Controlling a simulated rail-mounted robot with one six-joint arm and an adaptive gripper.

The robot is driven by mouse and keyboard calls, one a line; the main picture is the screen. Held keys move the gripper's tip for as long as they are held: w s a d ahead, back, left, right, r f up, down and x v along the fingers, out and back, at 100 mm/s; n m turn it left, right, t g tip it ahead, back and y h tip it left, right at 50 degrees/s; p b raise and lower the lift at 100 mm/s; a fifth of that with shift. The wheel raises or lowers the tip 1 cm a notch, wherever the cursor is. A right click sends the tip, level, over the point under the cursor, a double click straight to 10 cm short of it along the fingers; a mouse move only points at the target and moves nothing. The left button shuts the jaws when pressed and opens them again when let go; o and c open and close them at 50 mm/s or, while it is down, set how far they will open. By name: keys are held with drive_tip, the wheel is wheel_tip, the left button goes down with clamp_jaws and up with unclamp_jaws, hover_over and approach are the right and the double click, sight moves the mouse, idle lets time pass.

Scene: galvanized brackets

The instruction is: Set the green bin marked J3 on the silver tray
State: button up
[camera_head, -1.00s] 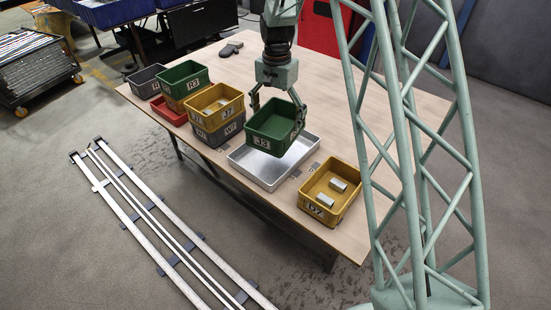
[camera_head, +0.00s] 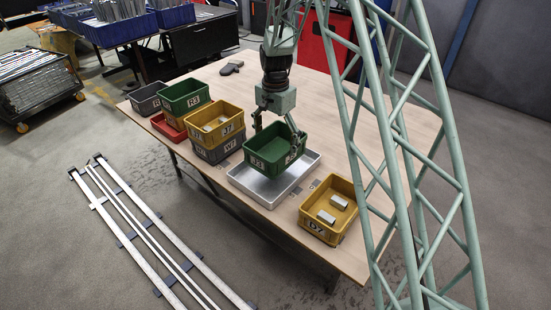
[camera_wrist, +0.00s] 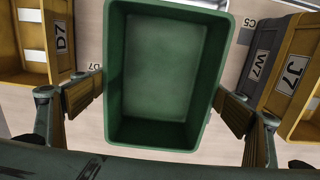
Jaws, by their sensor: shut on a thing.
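The green bin marked J3 (camera_head: 277,148) hangs upright in my gripper (camera_head: 278,133), over the silver tray (camera_head: 243,184) on the table. My gripper is shut on the bin, its fingers at two opposite sides. The bin looks low over the tray; I cannot tell whether its base touches. The bin hides much of the tray floor. In the wrist view, the green bin (camera_wrist: 160,75) looks empty, with the fingers at its left and right walls. A strip of the tray rim (camera_wrist: 205,4) shows at the top edge.
A yellow bin marked D7 (camera_head: 329,228) with two metal pieces stands right of the tray. Left of the tray, a yellow bin J7 (camera_head: 216,132) sits on a grey bin W7 (camera_head: 218,152). A green bin R3 (camera_head: 187,103) and a red bin (camera_head: 168,127) stand farther left.

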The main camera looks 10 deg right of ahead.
sight(275, 156)
drive_tip(key=shift+f, duration=1.45)
drive_tip(key=shift+f+b, duration=0.65)
drive_tip(key=shift+f, duration=1.25)
drive_tip(key=shift+f, duration=0.3)
drive_tip(key=o, duration=1.1)
drive_tip(key=shift+c, duration=0.2)
drive_tip(key=shift+r, duration=0.1)
wheel_tip(275, 156, up, 12)
drive_tip(key=p, duration=0.2)
drive_tip(key=shift+r+p, duration=0.25)
drive_tip(key=shift+p, duration=0.1)
